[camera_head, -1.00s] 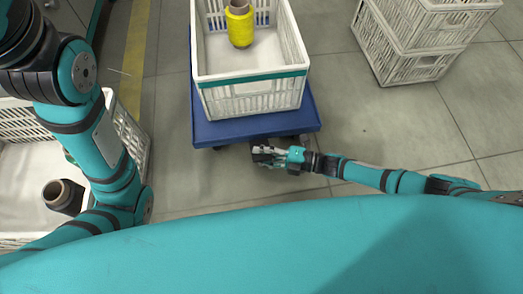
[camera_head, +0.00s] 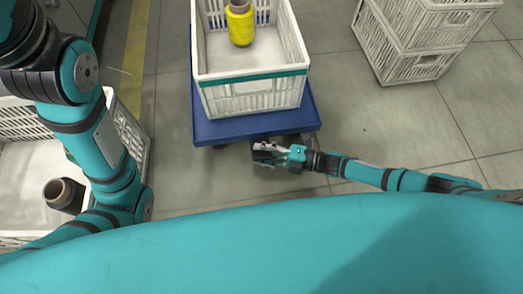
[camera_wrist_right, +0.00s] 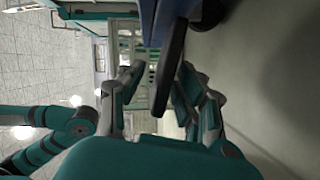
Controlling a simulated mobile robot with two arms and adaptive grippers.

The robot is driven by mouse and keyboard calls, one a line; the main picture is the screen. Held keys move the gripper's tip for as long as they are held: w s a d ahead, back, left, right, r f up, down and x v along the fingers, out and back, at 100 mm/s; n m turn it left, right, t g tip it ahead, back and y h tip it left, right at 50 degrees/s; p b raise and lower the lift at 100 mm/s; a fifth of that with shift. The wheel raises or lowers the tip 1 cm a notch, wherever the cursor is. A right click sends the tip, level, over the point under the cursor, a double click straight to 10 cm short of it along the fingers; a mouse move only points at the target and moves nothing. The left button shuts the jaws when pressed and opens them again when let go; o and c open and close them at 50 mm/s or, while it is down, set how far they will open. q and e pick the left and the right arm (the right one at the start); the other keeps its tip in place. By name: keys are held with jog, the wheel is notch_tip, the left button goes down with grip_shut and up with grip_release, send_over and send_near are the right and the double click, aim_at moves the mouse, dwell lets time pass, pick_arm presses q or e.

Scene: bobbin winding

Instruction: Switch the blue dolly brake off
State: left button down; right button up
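The blue dolly (camera_head: 250,128) stands on the floor in the head view, carrying a white crate. My right gripper (camera_head: 265,152) is low at the dolly's near edge, beside a dark part under it. In the right wrist view, my gripper's two fingers (camera_wrist_right: 158,82) are apart. A dark, flat, rounded part (camera_wrist_right: 172,65) reaches down between them from beneath the blue dolly (camera_wrist_right: 160,15). It looks like the brake pedal or part of a caster; I cannot tell which, nor whether a finger touches it. My left gripper is out of sight.
The white crate (camera_head: 255,98) on the dolly holds a yellow bobbin (camera_head: 240,25). Stacked white crates (camera_head: 405,62) stand at the right. Another crate (camera_head: 138,140) at the left holds a dark bobbin (camera_head: 64,195). The floor right of the dolly is clear.

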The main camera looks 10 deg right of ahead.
jog(key=v, duration=1.1)
jog(key=shift+d, duration=0.25)
jog(key=shift+s, duration=0.1)
